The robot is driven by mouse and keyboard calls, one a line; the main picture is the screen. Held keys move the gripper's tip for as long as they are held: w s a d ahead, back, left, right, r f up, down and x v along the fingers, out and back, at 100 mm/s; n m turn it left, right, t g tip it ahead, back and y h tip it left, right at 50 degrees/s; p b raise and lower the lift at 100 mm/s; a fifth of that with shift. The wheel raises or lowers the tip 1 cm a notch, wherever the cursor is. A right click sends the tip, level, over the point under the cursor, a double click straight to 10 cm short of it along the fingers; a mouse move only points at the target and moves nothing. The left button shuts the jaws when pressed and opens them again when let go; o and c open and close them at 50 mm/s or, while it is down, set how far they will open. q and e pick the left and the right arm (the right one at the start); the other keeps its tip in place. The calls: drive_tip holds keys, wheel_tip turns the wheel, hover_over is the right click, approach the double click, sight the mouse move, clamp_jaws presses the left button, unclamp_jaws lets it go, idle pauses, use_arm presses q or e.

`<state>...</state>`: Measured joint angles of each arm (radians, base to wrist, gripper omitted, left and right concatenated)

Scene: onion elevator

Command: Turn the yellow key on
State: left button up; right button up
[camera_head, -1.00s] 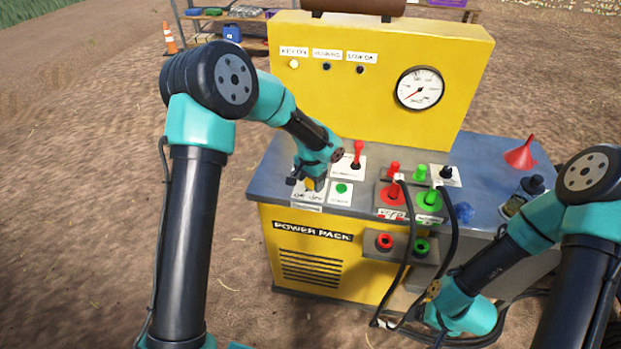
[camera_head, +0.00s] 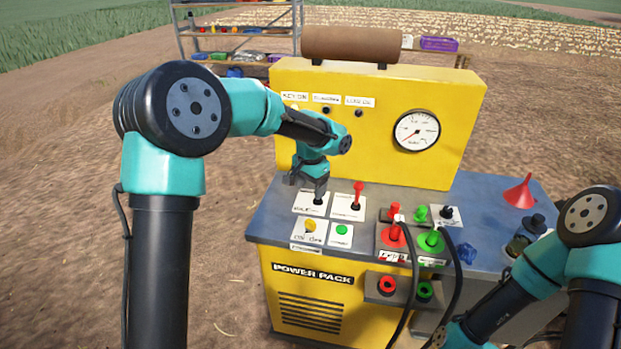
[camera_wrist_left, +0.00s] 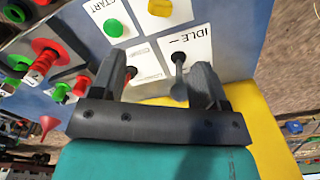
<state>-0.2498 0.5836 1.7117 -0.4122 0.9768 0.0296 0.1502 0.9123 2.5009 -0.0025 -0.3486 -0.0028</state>
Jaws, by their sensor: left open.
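The yellow key (camera_head: 310,226) sits upright on a white label plate at the front left of the machine's top; it also shows at the upper edge of the left wrist view (camera_wrist_left: 160,8). My left gripper (camera_head: 308,186) is open behind the key, over the plate marked IDLE. In the left wrist view its fingers (camera_wrist_left: 160,70) stand either side of a black lever (camera_wrist_left: 178,62), with no clear grip on it. The key is apart from the fingers. My right arm's wrist end is at the bottom edge, its jaws not readable.
A green start button (camera_head: 342,230) is right of the key, and a red lever (camera_head: 357,195) behind it. Red and green plugs with black cables (camera_head: 410,238) stand farther right. The yellow panel (camera_head: 380,150) rises behind, with a pale lamp (camera_head: 294,107) under KEY ON.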

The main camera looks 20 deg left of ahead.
use_arm(q)
wheel_tip(320, 180, up, 3)
drive_tip(key=shift+f, duration=0.15)
